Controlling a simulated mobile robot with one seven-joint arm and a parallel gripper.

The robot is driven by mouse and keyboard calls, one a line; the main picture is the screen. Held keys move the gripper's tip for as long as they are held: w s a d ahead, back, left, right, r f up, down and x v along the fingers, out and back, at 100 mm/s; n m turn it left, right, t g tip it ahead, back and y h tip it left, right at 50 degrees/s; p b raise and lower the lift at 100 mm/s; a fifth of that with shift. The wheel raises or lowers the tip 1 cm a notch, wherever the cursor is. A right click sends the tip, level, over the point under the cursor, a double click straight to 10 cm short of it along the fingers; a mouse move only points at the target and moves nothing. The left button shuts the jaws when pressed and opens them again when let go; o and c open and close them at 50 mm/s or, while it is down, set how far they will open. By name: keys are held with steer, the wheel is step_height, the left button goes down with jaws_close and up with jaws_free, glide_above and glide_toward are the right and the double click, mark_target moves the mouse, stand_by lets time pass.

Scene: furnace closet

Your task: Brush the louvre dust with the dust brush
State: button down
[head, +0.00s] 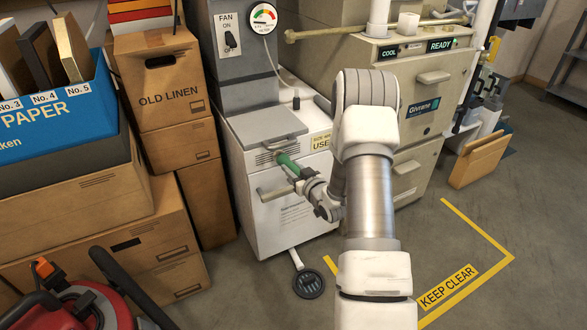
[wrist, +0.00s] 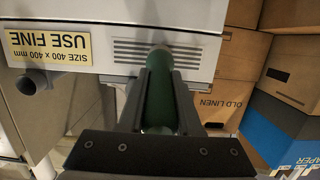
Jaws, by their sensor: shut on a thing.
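My gripper (head: 308,184) is shut on a green dust brush (head: 287,161), held by its handle in front of the white cabinet (head: 285,212). In the wrist view the brush (wrist: 160,92) lies between the two fingers (wrist: 160,105) and points at the louvre (wrist: 190,55), a set of dark horizontal slots. The far end of the brush is at the louvre's lower edge; I cannot tell whether it touches. In the head view the louvre (head: 264,157) is small, under a grey ledge. The bristles are not distinct, and no dust can be made out.
Brown boxes, one marked OLD LINEN (head: 165,97), stand close on the left. A red machine (head: 80,300) is at the lower left. A beige furnace (head: 432,95) is at the right.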

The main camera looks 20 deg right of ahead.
steer(key=shift+d, duration=0.1)
steer(key=d, duration=0.8)
steer(key=shift+w, duration=0.15)
stand_by(0.7)
steer(key=shift+a, duration=0.15)
stand_by(0.4)
steer(key=shift+a, duration=2.1)
steer(key=shift+d, duration=0.1)
steer(key=shift+d, duration=2.15)
steer(key=shift+a, duration=0.15)
steer(key=shift+a, duration=2.1)
steer(key=shift+d, duration=0.1)
